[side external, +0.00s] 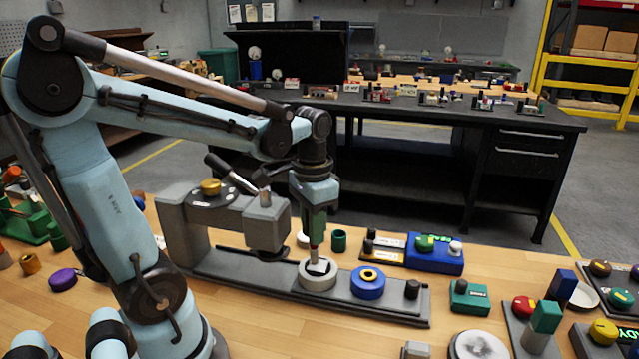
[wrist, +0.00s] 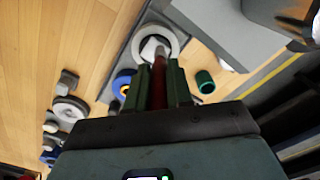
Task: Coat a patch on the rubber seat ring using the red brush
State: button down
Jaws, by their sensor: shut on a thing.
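My gripper (side external: 315,236) points straight down, its green fingers shut on the red brush. In the wrist view the brush's dark red handle (wrist: 158,85) runs between the fingers (wrist: 160,88). The brush reaches down to a pale grey ring (side external: 317,281) with a dark centre, on the long grey base plate. This may be the rubber seat ring; it also shows in the wrist view (wrist: 169,37). The brush's lower end overlaps the ring's opening in both views. I cannot tell whether it touches, and no coating is clearly visible.
A blue ring with a yellow centre (side external: 368,283) sits just right of the pale ring. The grey clamp arm (side external: 262,226) stands to its left. A green cup (side external: 339,240) stands behind it.

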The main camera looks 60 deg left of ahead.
jog(key=shift+w+a, duration=0.9)
notch_tip(320, 180, up, 8)
